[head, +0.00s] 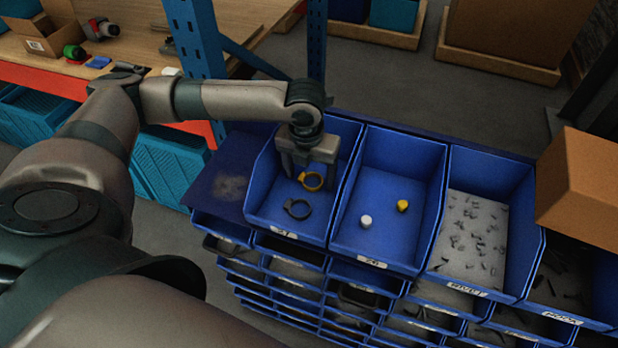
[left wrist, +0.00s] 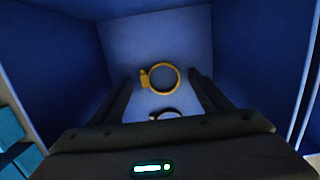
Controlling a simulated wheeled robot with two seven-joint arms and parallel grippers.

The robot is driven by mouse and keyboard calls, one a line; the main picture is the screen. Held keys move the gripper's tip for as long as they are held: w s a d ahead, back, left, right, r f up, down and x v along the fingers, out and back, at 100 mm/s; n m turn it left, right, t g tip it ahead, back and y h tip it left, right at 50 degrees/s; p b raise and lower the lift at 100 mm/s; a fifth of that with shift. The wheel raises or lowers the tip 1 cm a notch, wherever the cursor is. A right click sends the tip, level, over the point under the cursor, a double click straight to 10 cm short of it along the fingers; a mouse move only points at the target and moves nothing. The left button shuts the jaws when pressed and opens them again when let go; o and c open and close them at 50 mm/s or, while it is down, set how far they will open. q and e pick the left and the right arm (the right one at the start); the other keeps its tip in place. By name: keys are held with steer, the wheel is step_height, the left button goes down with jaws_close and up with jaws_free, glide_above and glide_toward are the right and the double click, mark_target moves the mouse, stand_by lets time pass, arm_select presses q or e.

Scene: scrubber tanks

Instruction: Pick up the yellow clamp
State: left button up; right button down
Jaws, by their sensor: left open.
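The yellow clamp (head: 312,181) is a ring with a small block on one side. It lies in the left blue bin (head: 262,190), behind a black clamp (head: 297,209). My left gripper (head: 308,178) reaches down into this bin, open, with its fingers above and around the yellow clamp. In the left wrist view the yellow clamp (left wrist: 162,78) shows between and beyond the two fingers (left wrist: 160,85). The black clamp (left wrist: 166,115) is partly hidden by the gripper body there. My right gripper is not in view.
The neighbouring blue bin (head: 380,235) holds a white cap (head: 366,221) and a yellow cap (head: 402,205). A bin of small grey parts (head: 480,225) and a cardboard box (head: 582,190) stand farther right. A blue rack post (head: 197,40) rises behind my left arm.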

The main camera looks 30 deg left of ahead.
arm_select(q)
steer(key=c, duration=1.1)
steer(key=shift+r, duration=0.15)
step_height(320, 180, up, 10)
steer(key=shift+f+b, duration=0.1)
steer(key=shift+b, duration=1)
